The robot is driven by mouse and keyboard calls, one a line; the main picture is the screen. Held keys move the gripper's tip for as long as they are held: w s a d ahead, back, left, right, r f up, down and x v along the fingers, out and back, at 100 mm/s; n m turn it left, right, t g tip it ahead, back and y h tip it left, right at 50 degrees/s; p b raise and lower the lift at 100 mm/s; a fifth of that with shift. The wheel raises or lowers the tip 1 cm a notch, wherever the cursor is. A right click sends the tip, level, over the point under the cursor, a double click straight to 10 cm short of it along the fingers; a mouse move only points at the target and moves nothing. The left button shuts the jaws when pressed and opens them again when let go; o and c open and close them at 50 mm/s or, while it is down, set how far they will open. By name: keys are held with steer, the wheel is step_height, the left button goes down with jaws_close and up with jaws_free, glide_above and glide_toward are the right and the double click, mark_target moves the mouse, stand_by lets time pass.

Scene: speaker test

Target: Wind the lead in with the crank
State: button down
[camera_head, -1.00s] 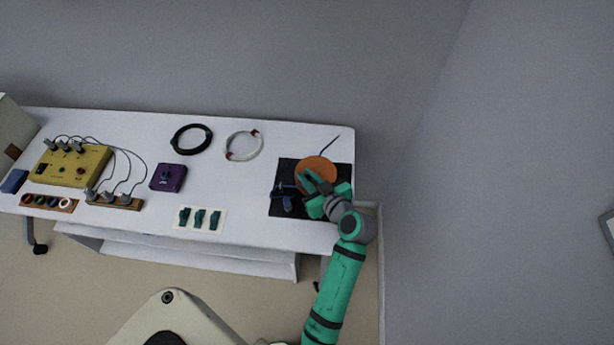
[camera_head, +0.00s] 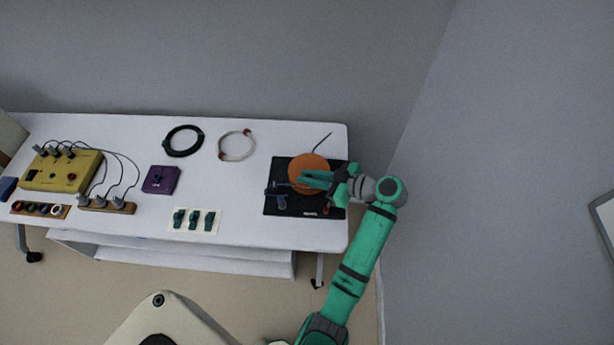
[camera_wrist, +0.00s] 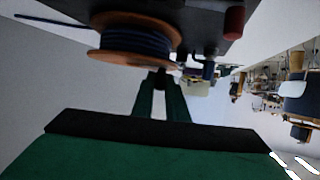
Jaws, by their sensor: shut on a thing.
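The orange reel (camera_head: 308,168) stands on a black base plate (camera_head: 329,211) at the table's right end. In the wrist view the reel (camera_wrist: 112,53) shows dark blue lead (camera_wrist: 137,41) wound between its flanges. A loose dark end of lead (camera_head: 322,142) runs from the reel toward the back of the table. My gripper (camera_head: 303,180) reaches in from the right, over the reel's front part. In the wrist view its green fingers are shut on the crank's small dark handle (camera_wrist: 161,78), beside the reel. The rest of the crank is mostly hidden.
A blue clamp-like part (camera_head: 278,195) stands left of the reel, and a red knob (camera_head: 326,210) sits at the plate's front right. Black (camera_head: 184,140) and white (camera_head: 236,145) cable coils, a purple box (camera_head: 161,180) and a yellow device (camera_head: 62,170) lie further left.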

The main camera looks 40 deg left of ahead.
steer(key=shift+f, duration=0.1)
stand_by(0.3)
steer(key=c, duration=1.7)
jaws_free()
steer(key=shift+c, duration=0.2)
steer(key=shift+w+d, duration=0.1)
steer(key=shift+d, duration=0.05)
steer(key=v, duration=1)
steer(key=shift+d+r, duration=0.2)
steer(key=shift+d, duration=0.05)
